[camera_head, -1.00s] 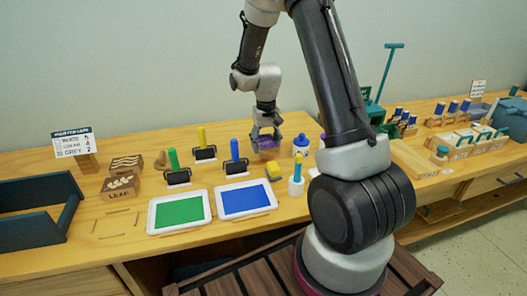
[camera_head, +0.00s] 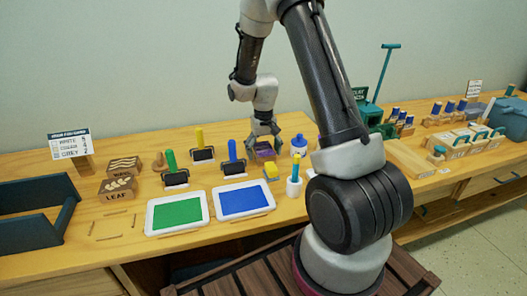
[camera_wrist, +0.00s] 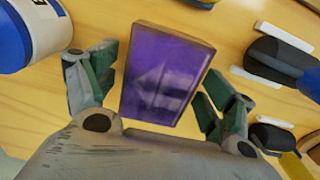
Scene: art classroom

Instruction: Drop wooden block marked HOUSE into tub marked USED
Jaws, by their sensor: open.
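A block with a purple top (camera_head: 265,152) is at my gripper (camera_head: 264,146), towards the back of the wooden counter. In the wrist view the purple face (camera_wrist: 166,75) carries a faint pale shape, too blurred to read as a house for sure. My gripper (camera_wrist: 158,95) is open, with one finger on each side of the block and visible gaps beside it. The block's lower part is hidden, so I cannot tell its height over the counter. I can read no USED label; a dark blue open-topped container (camera_head: 30,215) stands at the far left.
Green (camera_head: 178,212) and blue (camera_head: 245,201) paint trays lie in front. Wooden blocks, one marked LEAF (camera_head: 118,187), are at left.

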